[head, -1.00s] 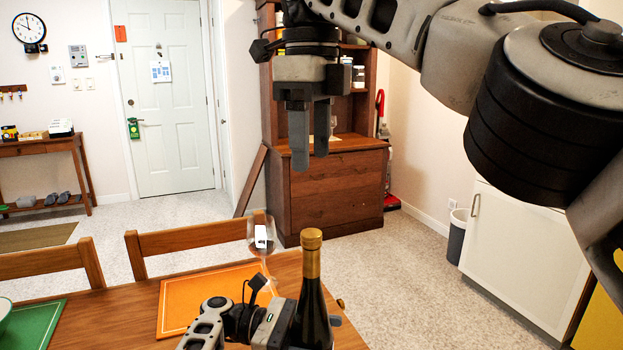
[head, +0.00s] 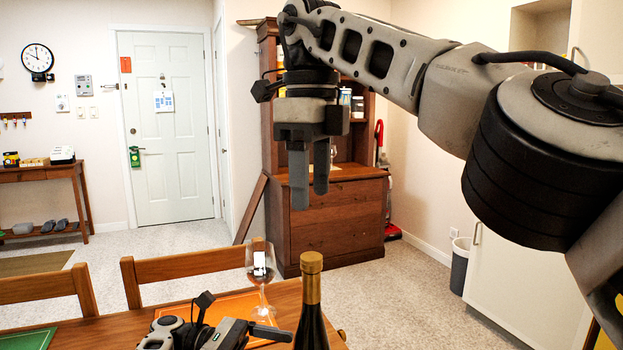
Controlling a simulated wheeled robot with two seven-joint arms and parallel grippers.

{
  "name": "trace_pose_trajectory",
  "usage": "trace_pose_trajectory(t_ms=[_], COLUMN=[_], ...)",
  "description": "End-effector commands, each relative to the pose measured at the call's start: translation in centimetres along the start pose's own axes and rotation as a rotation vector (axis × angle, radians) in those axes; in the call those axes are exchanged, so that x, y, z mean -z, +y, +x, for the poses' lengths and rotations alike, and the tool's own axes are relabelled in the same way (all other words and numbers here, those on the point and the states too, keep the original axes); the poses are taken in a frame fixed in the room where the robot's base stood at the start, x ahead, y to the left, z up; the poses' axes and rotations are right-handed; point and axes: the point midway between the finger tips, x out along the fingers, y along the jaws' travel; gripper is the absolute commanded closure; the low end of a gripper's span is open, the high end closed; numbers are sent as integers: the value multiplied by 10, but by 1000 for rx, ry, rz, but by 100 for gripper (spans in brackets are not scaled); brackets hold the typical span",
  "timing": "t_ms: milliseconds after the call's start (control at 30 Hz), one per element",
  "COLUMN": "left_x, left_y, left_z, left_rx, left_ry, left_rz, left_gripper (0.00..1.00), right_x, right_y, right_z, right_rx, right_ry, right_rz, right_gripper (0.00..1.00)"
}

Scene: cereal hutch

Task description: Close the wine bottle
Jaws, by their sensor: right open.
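The wine bottle (head: 311,318) stands upright on the table at the bottom middle of the head view, dark with a gold neck. Its lower part is cut off by the picture edge. My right gripper (head: 310,196) is open and empty, fingers pointing down, above the bottle top in the picture. How far it is in depth from the bottle is hard to tell. My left gripper (head: 268,333) is low, just left of the bottle, its tip ending near the bottle's side. Whether its jaws are open or touch the bottle is unclear. A small brown object (head: 341,335), possibly a cork, shows right of the bottle.
A wine glass (head: 261,280) stands on the table (head: 112,330) behind my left gripper, close to the bottle. An orange placemat (head: 238,305) and a green one (head: 28,340) lie there. Wooden chairs (head: 195,263) line the far side. A hutch (head: 340,215) stands behind.

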Motion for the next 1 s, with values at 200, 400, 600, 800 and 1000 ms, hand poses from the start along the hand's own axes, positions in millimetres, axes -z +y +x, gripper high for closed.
trace_pose_trajectory(t_ms=[200,400,600,800,1000], left_x=[4,2,0,-1,-31], left_y=[0,0,0,0,0], left_z=[-46,-64,-67,-67,-67], left_rx=[-2,-1,0,0,0], left_ry=[0,-1,-1,0,0], left_rz=[2,1,2,2,2], left_gripper=[9,9,9,9,9], right_x=[0,0,0,0,0], right_y=[0,0,0,0,0], right_z=[26,38,38,36,7], right_rx=[0,0,0,0,0], right_ry=[0,0,0,0,0], right_rz=[0,0,0,0,0], right_gripper=[47,47,47,47,47])
